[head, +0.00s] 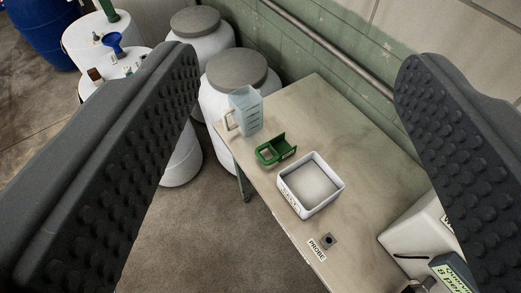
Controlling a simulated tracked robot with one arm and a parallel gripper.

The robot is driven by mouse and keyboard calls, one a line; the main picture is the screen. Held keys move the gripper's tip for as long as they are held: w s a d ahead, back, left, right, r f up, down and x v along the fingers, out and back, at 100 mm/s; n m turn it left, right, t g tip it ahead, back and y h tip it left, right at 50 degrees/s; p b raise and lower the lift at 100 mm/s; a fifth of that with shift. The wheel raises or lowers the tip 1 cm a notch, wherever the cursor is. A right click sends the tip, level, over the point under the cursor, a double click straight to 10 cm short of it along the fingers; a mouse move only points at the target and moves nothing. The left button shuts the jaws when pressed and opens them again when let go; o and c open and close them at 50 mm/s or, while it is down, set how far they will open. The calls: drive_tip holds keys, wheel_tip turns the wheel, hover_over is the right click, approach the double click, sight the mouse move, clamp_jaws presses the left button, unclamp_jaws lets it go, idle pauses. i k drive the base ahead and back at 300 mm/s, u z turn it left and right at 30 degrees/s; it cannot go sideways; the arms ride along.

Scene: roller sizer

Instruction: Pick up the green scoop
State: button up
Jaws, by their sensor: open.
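The green scoop (283,147) lies on the table (375,165), with its looped handle toward the lower left and its open box part toward the right. It sits between a clear measuring jug and a white square container. My gripper (300,100) is open, with its two dark studded fingers large at the left and right of the picture. The scoop shows in the gap between the fingers, farther away and below them. Nothing is held, and neither finger touches the scoop.
The clear jug (245,112) stands just behind the scoop. The white square container (310,186) is close at its lower right. A small probe holder (328,241) and a white device (420,235) are nearer. White drums (238,80) and a green wall border the table.

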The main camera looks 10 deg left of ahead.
sight(278, 147)
drive_tip(key=z, duration=0.9)
drive_tip(key=k, duration=0.7)
drive_tip(key=z, duration=0.35)
